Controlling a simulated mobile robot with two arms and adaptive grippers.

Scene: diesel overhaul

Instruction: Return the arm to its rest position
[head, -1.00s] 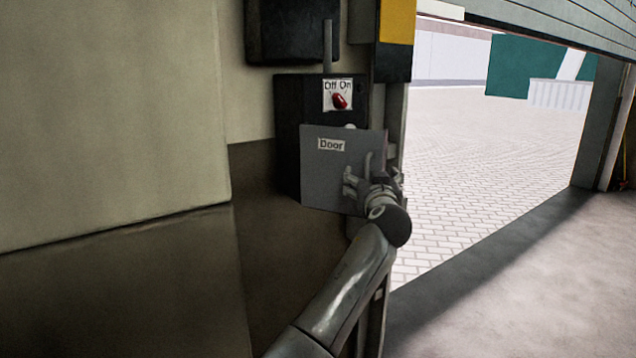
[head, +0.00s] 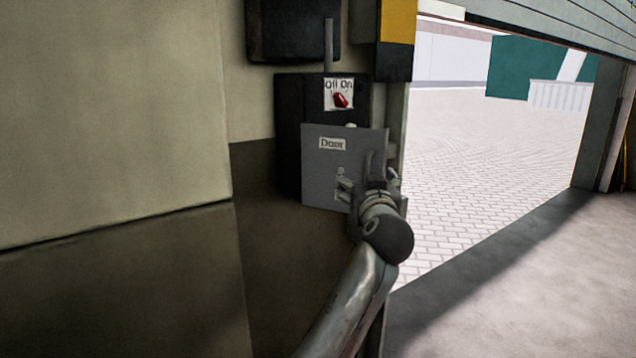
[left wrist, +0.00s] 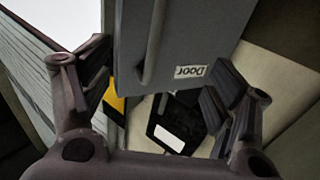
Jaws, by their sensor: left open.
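My left arm (head: 352,300) reaches up from the bottom of the head view. Its gripper (head: 368,182) is in front of the lower right part of a grey panel labelled "Door" (head: 325,165). In the left wrist view the gripper (left wrist: 165,105) is open, with its fingers spread wide and nothing between them. The grey door panel (left wrist: 185,30), with a bar handle (left wrist: 153,45), lies beyond the fingers. I cannot tell from the head view whether the gripper touches it. My right gripper is not in view.
A black switch box with a red knob (head: 340,100) and "Off On" label is behind the door panel. A beige and brown wall (head: 115,120) is close on the left. An open doorway to paved ground (head: 480,170) and clear floor (head: 520,300) lie to the right.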

